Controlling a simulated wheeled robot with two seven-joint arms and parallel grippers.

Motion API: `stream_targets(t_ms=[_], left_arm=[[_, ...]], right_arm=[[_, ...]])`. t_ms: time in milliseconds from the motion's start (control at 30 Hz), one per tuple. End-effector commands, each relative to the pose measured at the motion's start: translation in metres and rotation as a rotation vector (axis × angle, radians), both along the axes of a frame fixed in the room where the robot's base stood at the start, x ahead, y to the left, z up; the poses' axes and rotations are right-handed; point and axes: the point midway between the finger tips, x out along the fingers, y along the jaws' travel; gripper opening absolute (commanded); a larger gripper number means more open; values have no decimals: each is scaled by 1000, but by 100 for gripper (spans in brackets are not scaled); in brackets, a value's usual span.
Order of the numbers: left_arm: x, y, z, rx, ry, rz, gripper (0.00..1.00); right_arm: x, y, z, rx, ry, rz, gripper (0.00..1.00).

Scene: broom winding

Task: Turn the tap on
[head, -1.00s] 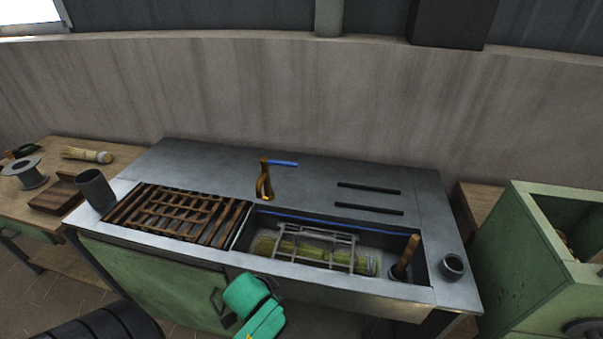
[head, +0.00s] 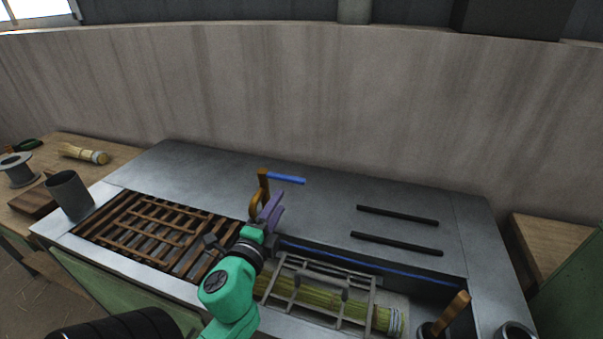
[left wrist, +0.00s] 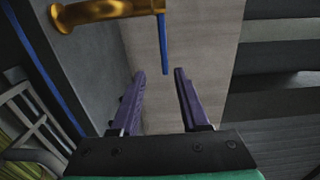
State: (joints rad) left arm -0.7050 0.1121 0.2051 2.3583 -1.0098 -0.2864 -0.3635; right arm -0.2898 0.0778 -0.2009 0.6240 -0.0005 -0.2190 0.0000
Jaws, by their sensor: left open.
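The brass tap (head: 262,187) stands on the grey worktop behind the sink, with a blue lever handle (head: 287,178) pointing right from its top. My left gripper (head: 270,208) is open and empty, just in front of the tap and below the lever. In the left wrist view the gripper's purple fingers (left wrist: 160,85) are spread apart. The blue lever (left wrist: 163,45) lies beyond the fingertips, between their lines, and the brass tap body (left wrist: 105,12) is at the top left. The lever appears apart from both fingers. My right gripper is not in view.
The sink trough holds a wire rack (head: 310,285) over a bundle of green bristles (head: 345,307). A wooden slatted grate (head: 140,225) lies left. A grey cup (head: 69,193) stands at the left end. Two black bars (head: 398,215) lie right of the tap. The wall is behind.

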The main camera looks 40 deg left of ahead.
Motion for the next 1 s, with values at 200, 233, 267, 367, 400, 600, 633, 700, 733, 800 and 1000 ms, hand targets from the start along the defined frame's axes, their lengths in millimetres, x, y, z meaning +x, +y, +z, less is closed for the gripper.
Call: stream_targets(t_ms=[200,233,267,367,400,600,633,700,733,800,1000], left_arm=[[42,14,8,0,-4,0,45],[50,17,8,0,-4,1,45],[58,20,8,0,-3,1,45],[84,30,7,-2,-4,3,45],[94,33,5,-3,-3,2,45],[127,45,2,-6,-2,3,45],[130,46,2,-6,-1,3,45],[133,47,1,-6,-1,3,45],[134,47,1,-6,-1,3,45],[134,47,1,-7,0,2,45],[133,47,1,-7,0,2,14]], right_arm=[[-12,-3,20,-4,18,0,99],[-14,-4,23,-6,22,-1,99],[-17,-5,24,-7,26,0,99],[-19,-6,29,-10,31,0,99],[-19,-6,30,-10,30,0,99],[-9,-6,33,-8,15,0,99],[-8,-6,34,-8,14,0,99],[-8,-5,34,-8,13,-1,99],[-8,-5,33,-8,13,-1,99],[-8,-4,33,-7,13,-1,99],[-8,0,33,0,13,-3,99]])
